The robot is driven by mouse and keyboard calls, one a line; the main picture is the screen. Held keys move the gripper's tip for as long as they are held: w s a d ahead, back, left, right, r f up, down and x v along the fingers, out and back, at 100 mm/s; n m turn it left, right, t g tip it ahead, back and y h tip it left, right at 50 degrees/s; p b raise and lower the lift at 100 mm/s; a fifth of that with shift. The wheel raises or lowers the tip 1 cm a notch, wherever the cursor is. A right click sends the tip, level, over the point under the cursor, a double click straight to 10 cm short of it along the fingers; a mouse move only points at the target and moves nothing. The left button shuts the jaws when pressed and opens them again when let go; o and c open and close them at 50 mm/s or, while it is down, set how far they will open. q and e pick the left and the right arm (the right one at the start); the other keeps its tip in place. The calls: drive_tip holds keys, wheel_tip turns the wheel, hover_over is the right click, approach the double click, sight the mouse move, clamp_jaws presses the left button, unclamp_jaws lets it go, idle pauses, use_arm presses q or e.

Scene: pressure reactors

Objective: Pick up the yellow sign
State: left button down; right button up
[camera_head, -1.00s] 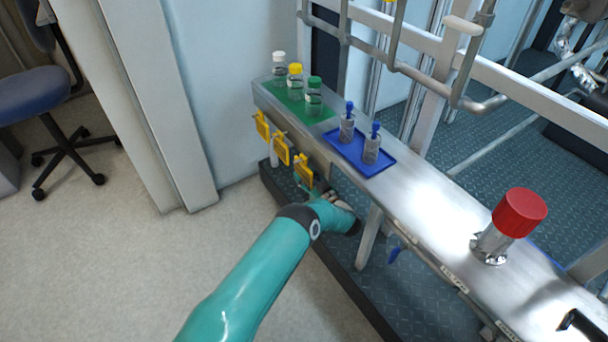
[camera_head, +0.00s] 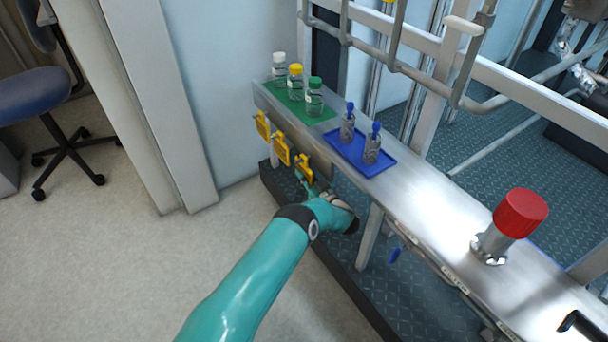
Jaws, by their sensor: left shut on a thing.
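Three yellow signs hang along the front side of the metal bench: a far one (camera_head: 262,125), a middle one (camera_head: 281,149) and a near one (camera_head: 304,167). My left gripper (camera_head: 307,184) is at the lower part of the near sign and is shut on it. The fingertips are small and partly hidden by the sign and my teal arm. The near sign's top is close to the bench's front edge. My right gripper is not in view.
The metal bench (camera_head: 425,222) carries a green mat (camera_head: 318,117) with three capped bottles, a blue tray (camera_head: 378,172) with two small bottles, and a red-capped post (camera_head: 520,212). A blue chair (camera_head: 30,95) stands at the left. Floor left of my arm is clear.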

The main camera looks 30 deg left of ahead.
use_arm(q)
drive_tip(key=shift+r, duration=0.4)
drive_tip(key=s+a+p, duration=0.3)
drive_tip(key=s+p, duration=0.3)
drive_tip(key=s, duration=0.2)
drive_tip(key=s+a+p, duration=0.4)
drive_tip(key=s+p, duration=0.3)
drive_tip(key=s, duration=0.1)
drive_tip(key=shift+s+p, duration=0.3)
drive_tip(key=shift+s, duration=0.05)
